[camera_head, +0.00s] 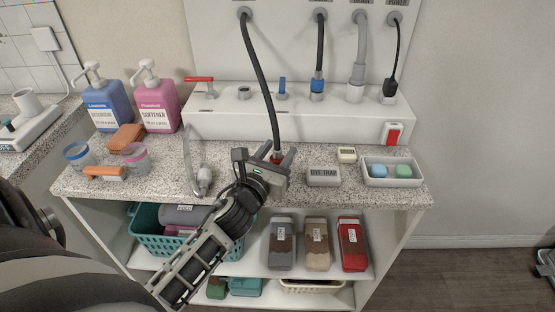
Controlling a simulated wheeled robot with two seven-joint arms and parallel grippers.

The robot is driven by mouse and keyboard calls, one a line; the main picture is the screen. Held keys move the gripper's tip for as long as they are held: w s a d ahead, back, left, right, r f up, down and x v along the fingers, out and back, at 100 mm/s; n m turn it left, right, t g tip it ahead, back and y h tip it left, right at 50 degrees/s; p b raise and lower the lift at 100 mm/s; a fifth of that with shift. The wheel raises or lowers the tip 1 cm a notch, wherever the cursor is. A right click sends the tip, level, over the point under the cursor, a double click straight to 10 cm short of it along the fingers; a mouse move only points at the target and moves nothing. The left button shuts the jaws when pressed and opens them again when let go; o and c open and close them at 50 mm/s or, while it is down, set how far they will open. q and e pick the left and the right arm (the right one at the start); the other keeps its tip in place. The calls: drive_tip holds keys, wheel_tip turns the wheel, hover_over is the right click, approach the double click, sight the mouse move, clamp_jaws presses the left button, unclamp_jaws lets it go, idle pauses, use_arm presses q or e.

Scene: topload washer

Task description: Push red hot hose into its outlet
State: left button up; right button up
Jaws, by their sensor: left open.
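The hot hose (259,80) is black and hangs from the leftmost port of the back panel. Its red end (277,158) is just above the counter, at my left gripper. My left gripper (278,157) is open, with its fingers on either side of the red end; the gripper partly hides this end, and I cannot tell whether they touch. A bare grey outlet (244,92) stands on the white ledge, to the right of a red-handled valve (200,82), and no hose is on it.
A blue-collared hose (318,87), a grey drain hose (356,75) and a black power plug (390,88) stand along the ledge (330,121). A grey bent spout (201,180), a dye trap box (323,176) and a white tray (391,183) are on the counter.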

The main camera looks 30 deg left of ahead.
use_arm(q)
drive_tip(key=shift+w, duration=0.1)
drive_tip(key=shift+c, duration=0.3)
clamp_jaws()
drive_tip(key=shift+r, duration=0.1)
